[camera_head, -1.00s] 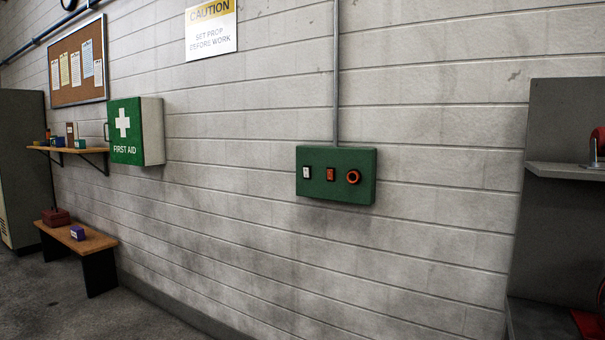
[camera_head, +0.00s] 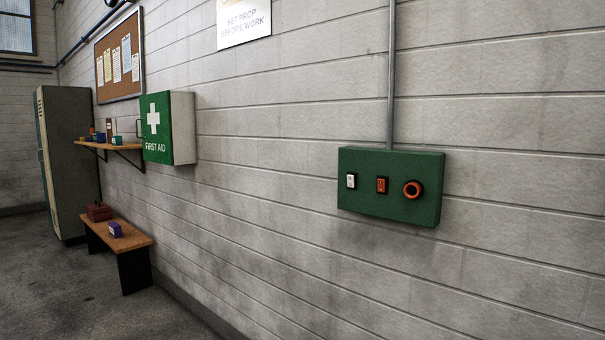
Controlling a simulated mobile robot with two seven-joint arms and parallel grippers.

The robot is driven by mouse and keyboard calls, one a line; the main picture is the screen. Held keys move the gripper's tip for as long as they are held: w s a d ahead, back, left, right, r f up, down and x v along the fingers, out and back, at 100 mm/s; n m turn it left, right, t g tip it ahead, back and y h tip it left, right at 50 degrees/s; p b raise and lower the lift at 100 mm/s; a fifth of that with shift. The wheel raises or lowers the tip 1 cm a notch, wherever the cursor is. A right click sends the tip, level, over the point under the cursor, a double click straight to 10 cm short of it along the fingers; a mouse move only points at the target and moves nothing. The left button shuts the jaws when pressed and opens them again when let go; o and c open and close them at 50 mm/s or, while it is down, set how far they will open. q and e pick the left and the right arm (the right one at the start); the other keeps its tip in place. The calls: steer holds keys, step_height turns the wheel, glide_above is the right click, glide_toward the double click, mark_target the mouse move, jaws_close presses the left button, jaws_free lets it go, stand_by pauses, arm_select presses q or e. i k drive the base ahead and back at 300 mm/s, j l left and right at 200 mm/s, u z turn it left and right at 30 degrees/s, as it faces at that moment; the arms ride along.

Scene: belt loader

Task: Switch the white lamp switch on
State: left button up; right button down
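The white lamp switch (camera_head: 351,181) is a small white rocker at the left end of a green control box (camera_head: 391,208) on the block wall. To its right on the same box are an orange-red rocker switch (camera_head: 382,185) and a round orange-ringed knob or button (camera_head: 413,189). Which way the white rocker is tipped is too small to tell. Neither of my grippers is in view.
A green and white first aid cabinet (camera_head: 168,128) juts from the wall at left. A tall locker (camera_head: 70,160) is at the far left.

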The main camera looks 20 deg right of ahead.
mark_target(350, 179)
steer(key=i+l, duration=0.4)
steer(key=l, duration=0.15)
steer(key=i+l+u, duration=0.15)
steer(key=i+l, duration=0.3)
steer(key=l, duration=0.1)
